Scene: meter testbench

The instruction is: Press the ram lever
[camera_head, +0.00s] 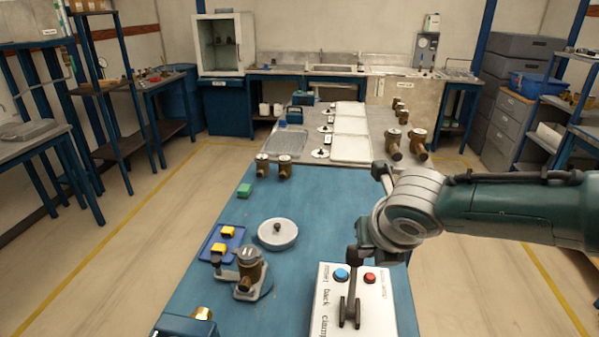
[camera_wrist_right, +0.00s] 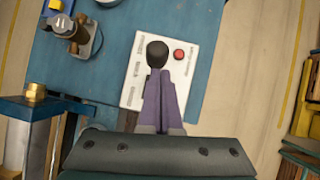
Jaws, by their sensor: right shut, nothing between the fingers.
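The ram lever (camera_head: 352,282) is a dark lever rising from a forked base on a white control box (camera_head: 325,300). Its black knob shows in the right wrist view (camera_wrist_right: 157,50). My right gripper (camera_head: 365,240) is over the far part of the box, close to the knob. In the right wrist view its two purple fingers (camera_wrist_right: 160,80) are shut and empty, their tips just below the knob. I cannot tell whether they touch it. The fingers hide the lever's lower part there. My left gripper is not in view.
The box has a blue button (camera_head: 341,275) and a red button (camera_head: 370,278). A brass meter in a clamp (camera_head: 249,268), a round white dish (camera_head: 278,235) and a blue tray (camera_head: 213,243) lie to the left. The blue bench top (camera_head: 325,205) is clear beyond the box.

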